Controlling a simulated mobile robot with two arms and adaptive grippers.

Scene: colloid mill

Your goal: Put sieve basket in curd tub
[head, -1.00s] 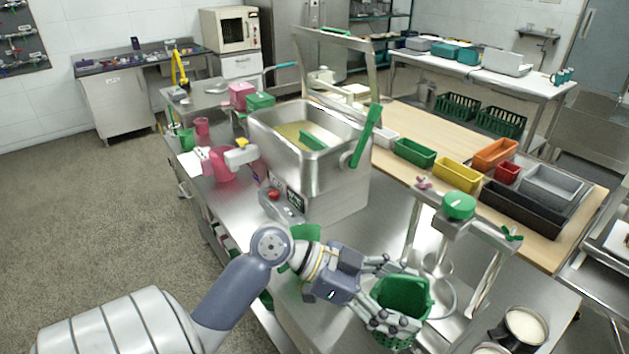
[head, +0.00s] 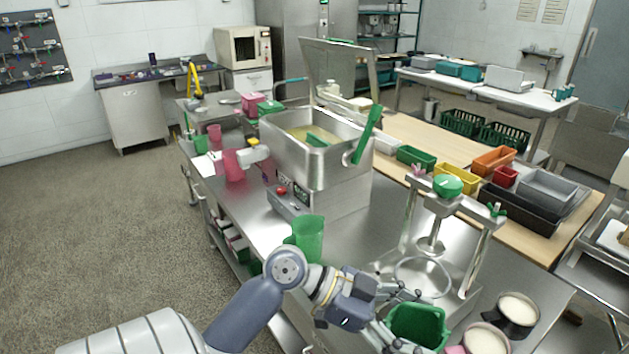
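My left gripper (head: 404,318) is at the bottom centre-right of the head view. Its fingers are closed on the near side of a green sieve basket (head: 425,325), whose open top faces up. The basket is held beside the press stand, and its lower part is cut off by the picture edge. A steel tub (head: 345,166) stands on the bench up and left of the gripper, well apart from it. It is probably the curd tub. It holds yellowish contents and a green piece, with a green paddle handle (head: 367,134) at its right side. My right gripper is not in view.
A green jug (head: 308,238) stands on the steel bench by my forearm. A press stand (head: 448,187) is just behind the basket. Pots of white liquid (head: 516,309) stand to the right. Coloured bins (head: 457,177) line the wooden table. Bare steel lies between tub and press.

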